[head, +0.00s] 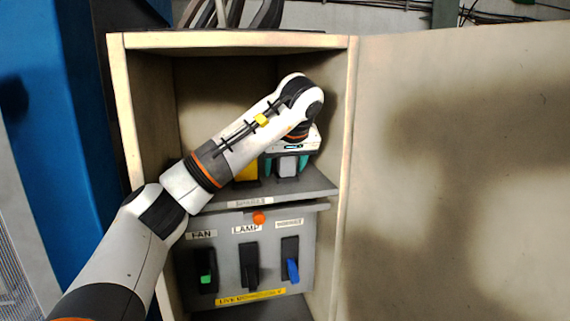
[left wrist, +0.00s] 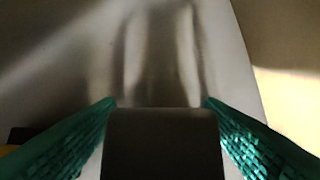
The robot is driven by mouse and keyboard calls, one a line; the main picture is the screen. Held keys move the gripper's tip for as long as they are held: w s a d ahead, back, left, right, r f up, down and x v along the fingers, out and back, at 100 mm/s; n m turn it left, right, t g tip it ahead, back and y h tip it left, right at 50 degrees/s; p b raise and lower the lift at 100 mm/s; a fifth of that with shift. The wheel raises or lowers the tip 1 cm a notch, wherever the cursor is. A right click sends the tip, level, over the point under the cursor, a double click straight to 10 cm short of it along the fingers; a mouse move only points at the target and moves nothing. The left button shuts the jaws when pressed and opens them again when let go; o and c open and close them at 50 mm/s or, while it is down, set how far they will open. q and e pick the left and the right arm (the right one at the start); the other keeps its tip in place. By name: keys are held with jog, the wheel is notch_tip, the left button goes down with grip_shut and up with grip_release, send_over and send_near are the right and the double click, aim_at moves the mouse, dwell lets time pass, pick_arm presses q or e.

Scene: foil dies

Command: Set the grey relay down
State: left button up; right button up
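The grey relay (head: 288,167) is at the spares shelf (head: 238,203) inside the open cabinet. My left gripper (head: 287,164) has its teal fingers against both sides of the relay. In the left wrist view the relay (left wrist: 163,145) shows as a dark block filling the space between the two fingers (left wrist: 160,104). The relay's lower end is at or just above the shelf; I cannot tell whether it touches. My right gripper is not in view.
A yellow relay (head: 246,172) stands just left of the grey one, partly hidden by my arm. Below the shelf, a panel (head: 226,262) carries green, black and blue devices and an orange knob (head: 259,218). The cabinet door (head: 460,180) stands open at right.

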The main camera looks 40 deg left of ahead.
pick_arm(q)
jog(key=shift+r, duration=0.15)
jog(key=shift+r, duration=0.2)
jog(key=b+v, duration=0.1)
jog(key=v, duration=1)
jog(key=shift+s+d+r+b, duration=0.15)
jog(key=shift+d+r+b, duration=0.05)
jog(key=shift+r+b, duration=0.1)
